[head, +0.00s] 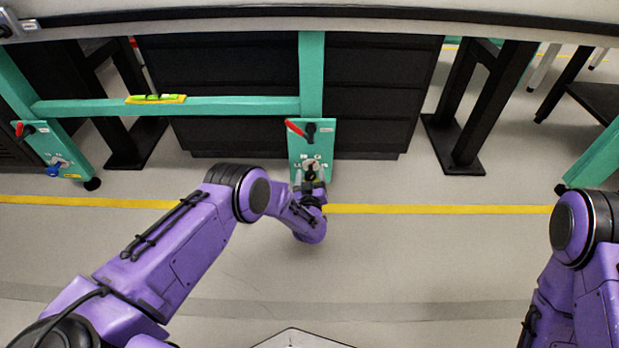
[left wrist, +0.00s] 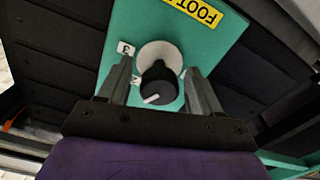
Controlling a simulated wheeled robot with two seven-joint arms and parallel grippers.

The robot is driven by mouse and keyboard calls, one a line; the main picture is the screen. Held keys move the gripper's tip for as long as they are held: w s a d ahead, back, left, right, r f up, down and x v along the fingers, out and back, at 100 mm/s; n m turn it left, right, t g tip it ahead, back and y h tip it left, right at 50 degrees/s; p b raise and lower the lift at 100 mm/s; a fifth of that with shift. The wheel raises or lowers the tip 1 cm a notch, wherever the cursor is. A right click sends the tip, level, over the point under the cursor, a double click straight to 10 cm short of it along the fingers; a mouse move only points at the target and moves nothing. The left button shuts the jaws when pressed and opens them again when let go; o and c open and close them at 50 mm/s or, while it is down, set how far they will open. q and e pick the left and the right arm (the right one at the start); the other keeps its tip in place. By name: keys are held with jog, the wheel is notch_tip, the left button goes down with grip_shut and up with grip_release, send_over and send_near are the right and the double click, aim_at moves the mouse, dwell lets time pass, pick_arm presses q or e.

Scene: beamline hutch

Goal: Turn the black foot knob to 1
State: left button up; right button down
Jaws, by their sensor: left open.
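A tag with 3 (left wrist: 125,48) is at upper left of the knob; another small tag (left wrist: 135,79) is partly hidden by a finger. My left gripper (left wrist: 160,88) is open, one finger on each side of the knob; contact cannot be told. In the head view my left gripper (head: 311,181) is at the lower part of the panel (head: 326,150). My right gripper is out of view.
A red-handled lever (head: 297,129) is on the panel above the knob. Another green panel (head: 55,150) with a red handle and blue knob is at far left. A green rail (head: 220,106) carries a yellow-green level (head: 155,99). Black drawers stand behind; the floor in front is clear.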

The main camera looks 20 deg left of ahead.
pick_arm(q)
jog(key=c, duration=1)
jog(key=shift+a, duration=0.25)
jog(key=shift+c, duration=0.2)
jog(key=shift+d, duration=0.2)
jog(key=shift+n, duration=0.4)
jog(key=n, duration=0.4)
jog(key=shift+n, duration=0.3)
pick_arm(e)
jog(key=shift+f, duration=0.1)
pick_arm(q)
jog(key=n, duration=0.6)
jog(key=shift+d+b, duration=0.1)
jog(key=shift+b, duration=0.2)
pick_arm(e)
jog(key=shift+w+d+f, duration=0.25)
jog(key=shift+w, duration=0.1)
pick_arm(q)
jog(key=shift+n, duration=0.3)
